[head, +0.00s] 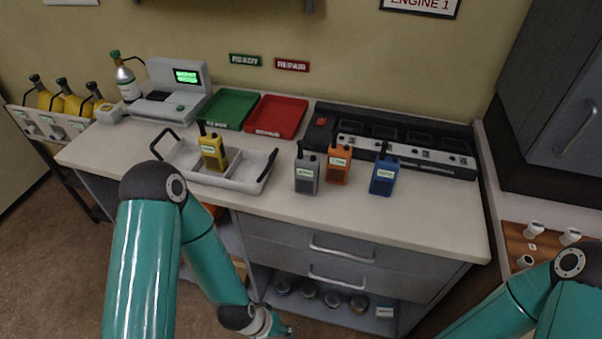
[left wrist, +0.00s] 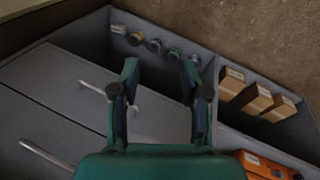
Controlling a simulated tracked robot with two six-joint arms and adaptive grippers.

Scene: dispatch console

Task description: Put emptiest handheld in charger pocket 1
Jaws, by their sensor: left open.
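In the head view, a yellow handheld (head: 213,150) stands in a pale divided carrier tray (head: 240,184). A grey handheld (head: 307,172), an orange handheld (head: 339,160) and a blue handheld (head: 384,175) stand upright on the counter to its right. Each has a small pale display whose reading is too small to make out. The dark charger (head: 400,164) with several pockets is behind them; no handheld shows in it. My left gripper, in the left wrist view (left wrist: 160,84), is open and empty in front of the cabinet, below the counter top. My right gripper is out of frame.
A green tray (head: 228,108) and a red tray (head: 276,117) lie at the back. A terminal (head: 177,95) and a bottle (head: 127,80) stand at the back left. Drawer handles (head: 343,249) project from the cabinet front. The front right counter is clear.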

